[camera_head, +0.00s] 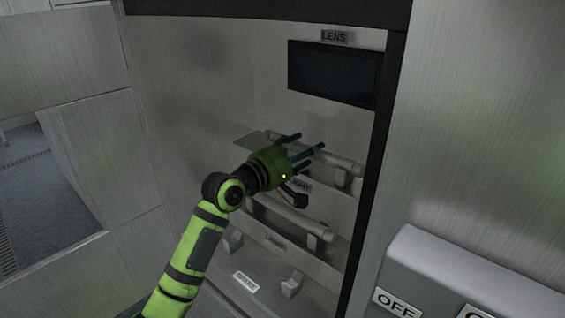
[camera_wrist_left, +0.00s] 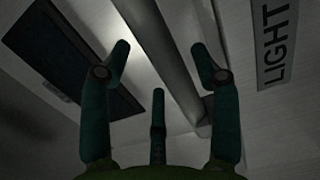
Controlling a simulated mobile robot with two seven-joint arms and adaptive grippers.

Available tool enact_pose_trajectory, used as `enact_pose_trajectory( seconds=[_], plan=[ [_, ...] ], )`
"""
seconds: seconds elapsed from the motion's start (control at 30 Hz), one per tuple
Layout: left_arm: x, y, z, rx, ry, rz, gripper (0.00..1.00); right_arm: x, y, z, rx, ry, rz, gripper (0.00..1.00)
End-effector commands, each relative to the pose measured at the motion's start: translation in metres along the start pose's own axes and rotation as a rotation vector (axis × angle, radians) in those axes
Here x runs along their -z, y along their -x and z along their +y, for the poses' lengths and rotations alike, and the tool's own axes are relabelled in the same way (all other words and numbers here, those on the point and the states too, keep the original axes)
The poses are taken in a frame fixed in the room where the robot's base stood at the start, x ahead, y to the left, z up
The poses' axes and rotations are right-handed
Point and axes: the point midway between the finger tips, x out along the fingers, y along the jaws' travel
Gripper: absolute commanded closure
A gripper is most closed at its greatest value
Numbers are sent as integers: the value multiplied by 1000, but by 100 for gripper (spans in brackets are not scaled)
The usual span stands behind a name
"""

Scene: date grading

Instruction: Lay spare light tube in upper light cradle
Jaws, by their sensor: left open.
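My left gripper (camera_head: 306,151), green with teal fingers, is open in front of the upper shelf of the cabinet. A pale light tube (camera_head: 337,163) lies along that shelf above the LIGHT label (camera_head: 301,185), its right part on a cradle support (camera_head: 342,178). The gripper hides part of it. In the left wrist view this tube (camera_wrist_left: 157,40) runs past the spread fingers (camera_wrist_left: 160,64), which are not closed on it. A second pale tube (camera_head: 290,214) rests in the cradle on the middle shelf. The bottom cradle (camera_head: 291,287) holds no tube.
A dark panel (camera_head: 334,73) sits under the LENS label (camera_head: 335,37). The cabinet's black right edge (camera_head: 372,175) is close to the shelves. A grey box with an OFF label (camera_head: 397,303) stands at the lower right. The bottom shelf's label (camera_head: 246,281) is too small to read.

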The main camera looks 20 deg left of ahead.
Motion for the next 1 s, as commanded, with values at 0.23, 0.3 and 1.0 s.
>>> enact_pose_trajectory(
  seconds=[0.23, 0.3, 1.0],
  plan=[
    [1, 54, -3, -3, -4, 3, 38, -1, -18, 0, 0, -1, 1, 60],
    [0, 68, -3, -2, -5, 2, 38, -2, -22, 0, 0, -1, 1, 60],
    [0, 100, -1, 2, -5, 1, 38, -1, -28, -1, 0, -1, 2, 60]
  ],
)
